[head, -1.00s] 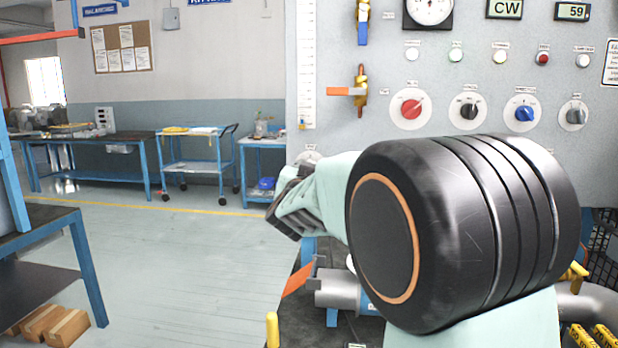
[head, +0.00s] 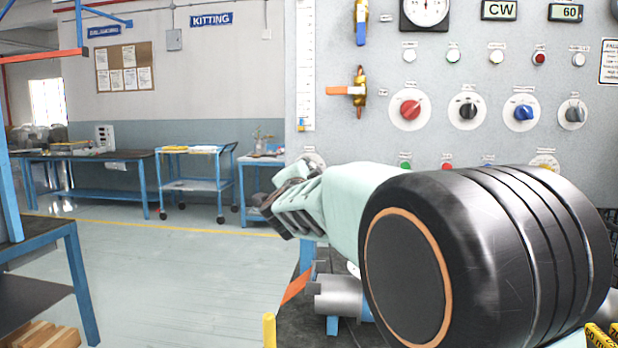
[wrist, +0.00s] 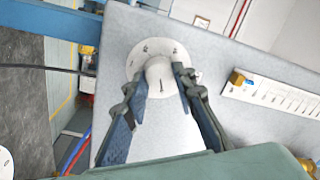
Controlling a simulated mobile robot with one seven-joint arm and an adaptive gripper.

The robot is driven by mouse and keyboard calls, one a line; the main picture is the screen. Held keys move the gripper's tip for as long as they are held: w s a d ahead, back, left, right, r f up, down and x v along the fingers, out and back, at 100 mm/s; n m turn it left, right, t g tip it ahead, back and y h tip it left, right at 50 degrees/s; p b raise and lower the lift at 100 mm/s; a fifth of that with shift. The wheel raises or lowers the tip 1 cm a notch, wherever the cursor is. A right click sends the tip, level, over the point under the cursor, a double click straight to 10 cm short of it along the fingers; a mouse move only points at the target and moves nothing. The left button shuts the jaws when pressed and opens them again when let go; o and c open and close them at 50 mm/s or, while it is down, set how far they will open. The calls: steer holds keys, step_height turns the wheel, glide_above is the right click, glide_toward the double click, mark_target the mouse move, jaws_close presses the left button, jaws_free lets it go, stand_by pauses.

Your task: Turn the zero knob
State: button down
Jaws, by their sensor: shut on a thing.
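A pale round knob (wrist: 158,73) sits on a white dial plate with dark marks on the grey panel in the wrist view. I take it for the zero knob, but its label cannot be read. My gripper (wrist: 161,80) is shut on this knob, one dark finger on each side. In the head view my gripper (head: 300,170) is at the panel's lower left edge. A small part of the pale dial (head: 313,158) shows there above the fingers, and the rest is hidden.
Red (head: 409,109), black (head: 467,110), blue (head: 522,112) and grey (head: 573,114) knobs sit higher on the panel. A lever valve (head: 352,91) juts out at the left. A digital display (head: 566,12) reads 60. The floor at left is open.

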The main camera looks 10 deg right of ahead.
steer(key=shift+m, duration=0.3)
steer(key=c, duration=1.6)
jaws_free()
steer(key=v, duration=0.7)
steer(key=shift+s, duration=0.25)
steer(key=shift+a, duration=0.15)
